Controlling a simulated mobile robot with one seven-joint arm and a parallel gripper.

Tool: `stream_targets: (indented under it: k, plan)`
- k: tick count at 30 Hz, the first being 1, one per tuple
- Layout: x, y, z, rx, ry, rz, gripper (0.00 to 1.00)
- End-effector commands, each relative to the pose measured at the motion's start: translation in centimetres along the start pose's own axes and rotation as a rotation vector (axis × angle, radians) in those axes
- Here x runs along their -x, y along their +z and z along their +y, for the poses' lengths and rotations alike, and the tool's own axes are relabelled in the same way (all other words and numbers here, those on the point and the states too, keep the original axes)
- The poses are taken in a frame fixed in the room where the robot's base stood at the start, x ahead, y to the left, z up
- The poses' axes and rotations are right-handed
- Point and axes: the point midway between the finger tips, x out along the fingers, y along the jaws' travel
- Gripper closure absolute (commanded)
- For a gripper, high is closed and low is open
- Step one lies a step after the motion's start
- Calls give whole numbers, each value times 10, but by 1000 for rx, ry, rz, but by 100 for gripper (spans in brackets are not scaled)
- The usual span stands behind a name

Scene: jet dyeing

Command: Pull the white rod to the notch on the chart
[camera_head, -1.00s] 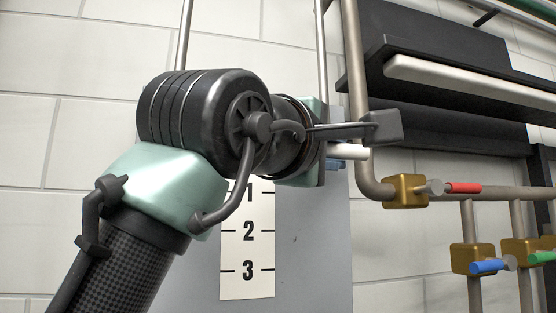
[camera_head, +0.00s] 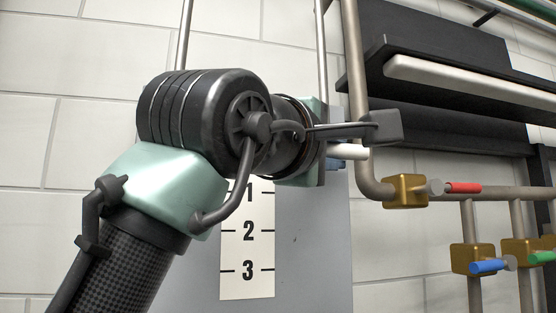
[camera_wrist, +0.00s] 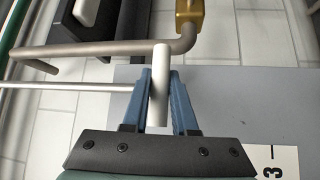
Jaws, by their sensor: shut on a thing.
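The white rod (camera_wrist: 160,82) stands between the two blue fingers of my gripper (camera_wrist: 161,100) in the wrist view, and the gripper is shut on it. Its white end (camera_head: 347,151) shows in the head view, just right of my wrist. The white chart (camera_head: 247,285) with black numbers 1, 2 and 3 and tick marks hangs on a grey panel below my wrist. The chart's upper part is hidden behind my arm. In the wrist view only its corner with the 3 (camera_wrist: 268,165) shows at lower right.
A grey panel (camera_head: 320,250) is behind the chart. Thin vertical rails (camera_head: 322,60) run above it. A bent pipe (camera_head: 355,90) and brass valves (camera_head: 404,191) with red, blue and green handles are close on the right. A dark shelf (camera_head: 440,85) juts out at upper right.

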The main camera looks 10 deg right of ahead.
Motion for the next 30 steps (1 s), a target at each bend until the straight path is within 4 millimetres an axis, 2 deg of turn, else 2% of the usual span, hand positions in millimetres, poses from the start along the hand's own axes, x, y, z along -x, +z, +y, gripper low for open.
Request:
stream_targets:
  k: [5,12,15,24,25,30]
  plan:
    - [1,1,-8,1,-1,0,100]
    - [5,6,-43,3,-2,-2,100]
    - [7,7,-51,2,-1,0,100]
    - [7,6,-50,2,-2,1,100]
    - [7,6,-50,2,-2,2,72]
    - [7,6,-49,1,-1,1,44]
